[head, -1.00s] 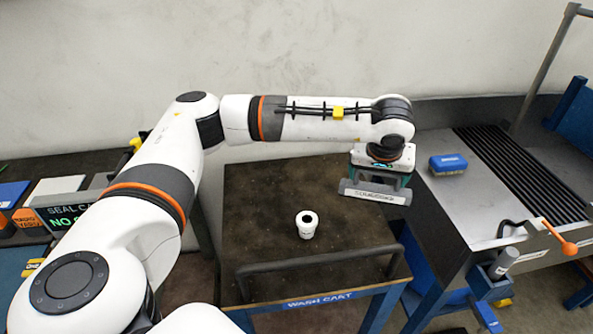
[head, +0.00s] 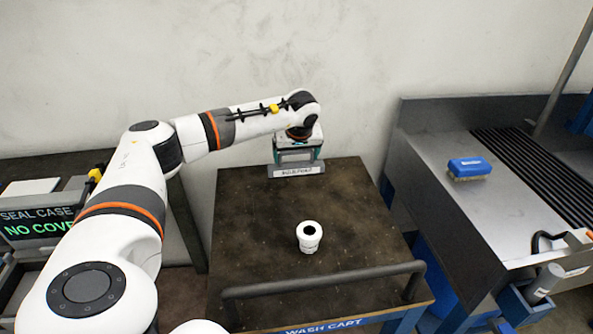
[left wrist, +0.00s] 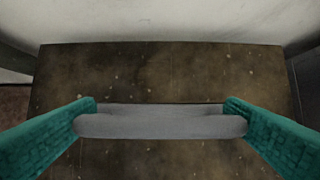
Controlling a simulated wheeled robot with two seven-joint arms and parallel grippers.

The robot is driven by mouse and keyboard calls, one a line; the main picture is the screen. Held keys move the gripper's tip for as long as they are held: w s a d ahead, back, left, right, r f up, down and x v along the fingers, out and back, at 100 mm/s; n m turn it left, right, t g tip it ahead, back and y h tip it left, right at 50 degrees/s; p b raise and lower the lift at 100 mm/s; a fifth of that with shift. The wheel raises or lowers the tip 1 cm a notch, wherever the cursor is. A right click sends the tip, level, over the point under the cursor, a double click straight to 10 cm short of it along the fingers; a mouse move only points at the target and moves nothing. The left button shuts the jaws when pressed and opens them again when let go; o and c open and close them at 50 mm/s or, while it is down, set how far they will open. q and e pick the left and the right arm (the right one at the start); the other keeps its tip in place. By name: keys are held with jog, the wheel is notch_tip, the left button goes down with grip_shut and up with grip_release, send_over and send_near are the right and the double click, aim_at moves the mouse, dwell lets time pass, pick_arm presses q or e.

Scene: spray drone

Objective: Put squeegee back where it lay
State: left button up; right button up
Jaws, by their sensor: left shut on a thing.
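The squeegee (head: 297,170) is a grey bar with a light label strip, held in my left gripper (head: 298,155) above the back edge of the wash cart (head: 255,225). In the left wrist view the squeegee's grey bar (left wrist: 160,122) lies between the two teal fingers, which touch it at both ends. The cart's dark top lies beneath it, and I cannot tell how large the gap is. My right gripper is not in view.
A white cup-like part (head: 309,237) stands upright on the cart, in front of the squeegee. A rail (head: 325,279) runs along the cart's front edge. To the right, a blue brush (head: 469,168) lies on a metal bench (head: 450,130). A wall stands close behind the cart.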

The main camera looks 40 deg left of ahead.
aim_at(297, 165)
pick_arm(q)
notch_tip(297, 165, down, 4)
jog(key=shift+f, duration=0.35)
jog(key=shift+f, duration=0.1)
jog(key=o, duration=0.6)
jog(key=shift+o, duration=0.2)
jog(key=shift+d+r, duration=0.1)
jog(key=shift+r, duration=0.25)
jog(key=v, duration=1.1)
jog(key=shift+r, duration=0.3)
jog(key=shift+d, duration=0.1)
